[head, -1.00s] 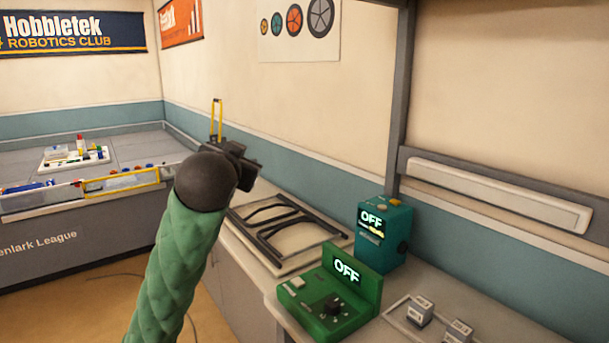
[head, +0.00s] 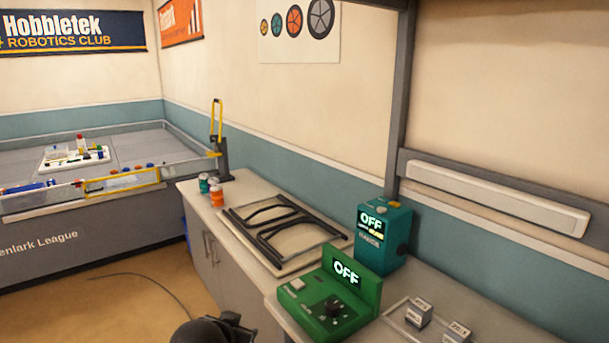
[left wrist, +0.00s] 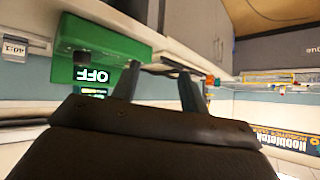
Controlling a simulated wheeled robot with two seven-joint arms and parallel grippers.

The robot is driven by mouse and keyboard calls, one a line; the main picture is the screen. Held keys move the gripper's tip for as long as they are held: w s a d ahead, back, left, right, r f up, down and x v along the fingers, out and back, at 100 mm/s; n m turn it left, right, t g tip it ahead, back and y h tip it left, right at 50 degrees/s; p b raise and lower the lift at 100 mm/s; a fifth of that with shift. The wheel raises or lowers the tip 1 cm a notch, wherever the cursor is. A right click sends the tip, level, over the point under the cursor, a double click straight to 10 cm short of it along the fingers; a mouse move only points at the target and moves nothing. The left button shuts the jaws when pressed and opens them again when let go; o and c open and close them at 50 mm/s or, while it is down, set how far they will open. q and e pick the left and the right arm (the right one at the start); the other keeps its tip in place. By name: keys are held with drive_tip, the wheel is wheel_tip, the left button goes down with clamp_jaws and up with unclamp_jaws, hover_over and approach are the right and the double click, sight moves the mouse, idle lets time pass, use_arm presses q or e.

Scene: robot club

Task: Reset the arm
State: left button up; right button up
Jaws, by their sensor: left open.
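My left arm shows in the head view only as a dark rounded part (head: 212,333) at the bottom edge, low in front of the counter. In the left wrist view my left gripper (left wrist: 158,80) has its two fingers spread apart, with nothing between them. That view is upside down. The green box (left wrist: 105,45) with an "OFF" display lies beyond the fingers, apart from them. My right gripper is in neither view.
On the counter stand the green control box (head: 330,310) with a knob, a teal box (head: 383,238) reading OFF, a black frame (head: 285,228), small cans (head: 216,197) and a yellow-and-black upright device (head: 219,150). White cubes (head: 419,313) sit at right.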

use_arm(q)
drive_tip(key=s+f+n+g+p, duration=0.1)
drive_tip(key=s+f+g, duration=0.6)
drive_tip(key=s+f, duration=1.8)
drive_tip(key=s, duration=0.5)
drive_tip(key=shift+d+f+g, duration=0.15)
drive_tip(key=shift+f+g, duration=0.15)
drive_tip(key=shift+f, duration=0.1)
